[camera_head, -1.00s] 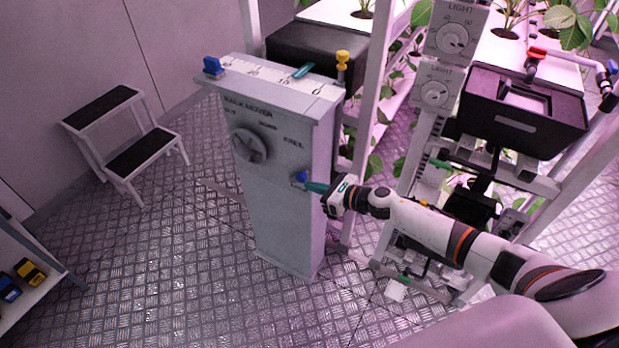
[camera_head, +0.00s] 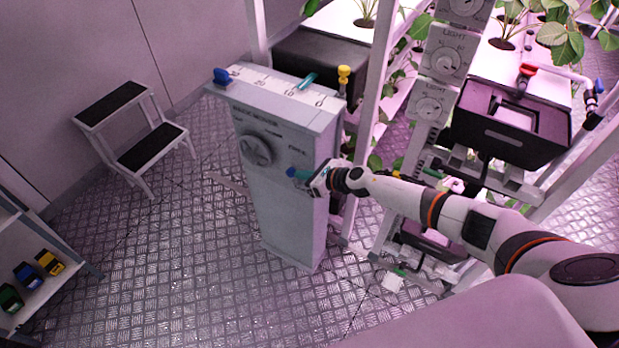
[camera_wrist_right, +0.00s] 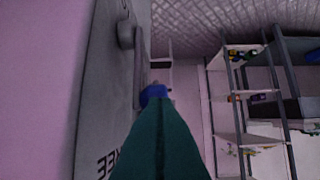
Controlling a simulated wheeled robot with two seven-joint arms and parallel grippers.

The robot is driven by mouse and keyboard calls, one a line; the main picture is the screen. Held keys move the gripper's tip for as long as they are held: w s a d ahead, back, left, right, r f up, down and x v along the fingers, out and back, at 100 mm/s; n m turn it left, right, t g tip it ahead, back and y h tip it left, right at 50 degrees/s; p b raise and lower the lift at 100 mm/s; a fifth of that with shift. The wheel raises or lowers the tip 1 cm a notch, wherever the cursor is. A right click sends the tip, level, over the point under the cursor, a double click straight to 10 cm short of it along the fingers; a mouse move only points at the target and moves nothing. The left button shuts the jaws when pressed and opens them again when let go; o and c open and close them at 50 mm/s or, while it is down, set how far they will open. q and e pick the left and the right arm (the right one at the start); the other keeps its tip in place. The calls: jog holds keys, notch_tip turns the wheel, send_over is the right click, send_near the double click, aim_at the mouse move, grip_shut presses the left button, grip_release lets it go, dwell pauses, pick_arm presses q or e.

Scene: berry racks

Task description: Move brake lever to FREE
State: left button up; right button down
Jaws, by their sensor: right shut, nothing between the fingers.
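The grey cabinet (camera_head: 285,205) lettered as a mover stands upright in the middle of the head view. Its front carries a round dial (camera_head: 257,150) with blurred labels around it. A blue-tipped piece (camera_head: 291,172), which looks like the brake lever's end, shows below right of the dial. My right gripper (camera_head: 304,175) is shut, its teal fingers at the blue tip with nothing between them. In the right wrist view the blue tip (camera_wrist_right: 154,93) lies just beyond the fingers; whether they touch is unclear. My left gripper is not in view.
Plant racks with a black bin (camera_head: 515,135) stand right. A step stool (camera_head: 135,140) stands left; floor between is clear.

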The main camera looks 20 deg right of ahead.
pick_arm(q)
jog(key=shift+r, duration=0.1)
pick_arm(e)
jog(key=shift+w+a+r, duration=0.2)
jog(key=shift+w+a, duration=0.1)
jog(key=shift+w, duration=0.1)
dwell(0.4)
